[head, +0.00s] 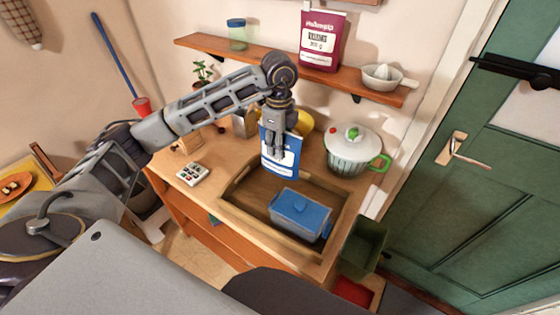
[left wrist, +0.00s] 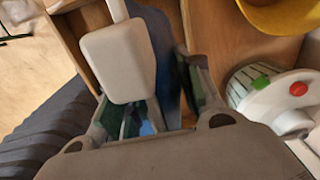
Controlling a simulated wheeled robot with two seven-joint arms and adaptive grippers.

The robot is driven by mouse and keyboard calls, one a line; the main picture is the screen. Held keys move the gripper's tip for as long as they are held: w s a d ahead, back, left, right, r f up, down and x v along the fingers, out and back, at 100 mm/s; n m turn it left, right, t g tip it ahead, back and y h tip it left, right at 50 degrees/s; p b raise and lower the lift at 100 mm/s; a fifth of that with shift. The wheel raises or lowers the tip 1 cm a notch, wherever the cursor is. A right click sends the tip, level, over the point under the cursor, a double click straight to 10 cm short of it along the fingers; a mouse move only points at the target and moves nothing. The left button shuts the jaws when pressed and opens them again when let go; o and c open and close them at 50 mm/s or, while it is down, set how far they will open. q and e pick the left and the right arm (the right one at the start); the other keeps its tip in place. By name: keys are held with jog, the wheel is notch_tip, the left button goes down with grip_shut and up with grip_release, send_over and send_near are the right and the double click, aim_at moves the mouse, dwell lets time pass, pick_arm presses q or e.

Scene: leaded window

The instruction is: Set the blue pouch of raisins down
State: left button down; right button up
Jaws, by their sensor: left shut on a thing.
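The blue pouch (head: 287,158) with a white label hangs upright in my left gripper (head: 276,150), above the back left part of the wooden tray (head: 231,203). The gripper is shut on the pouch near its top. In the left wrist view the pouch (left wrist: 160,50) shows only in part between the fingers of the gripper (left wrist: 155,120). I cannot tell if the pouch's lower edge touches the tray. My right gripper is not in view.
A blue-lidded box (head: 300,213) sits in the tray's front right part. A white pot (head: 352,148) with green handles stands right of the pouch. A calculator-like device (head: 193,173) lies left of the tray. A shelf (head: 270,57) hangs above with a red pouch (head: 322,38).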

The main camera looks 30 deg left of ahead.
pick_arm(q)
jog(key=shift+f, duration=0.9)
jog(key=shift+f, duration=0.1)
jog(key=shift+f+p, duration=0.3)
jog(key=shift+f, duration=1.5)
jog(key=shift+f, duration=0.1)
jog(key=c, duration=1)
grip_release()
jog(key=shift+o, duration=0.2)
jog(key=shift+r+b, duration=0.65)
jog(key=shift+r, duration=5.45)
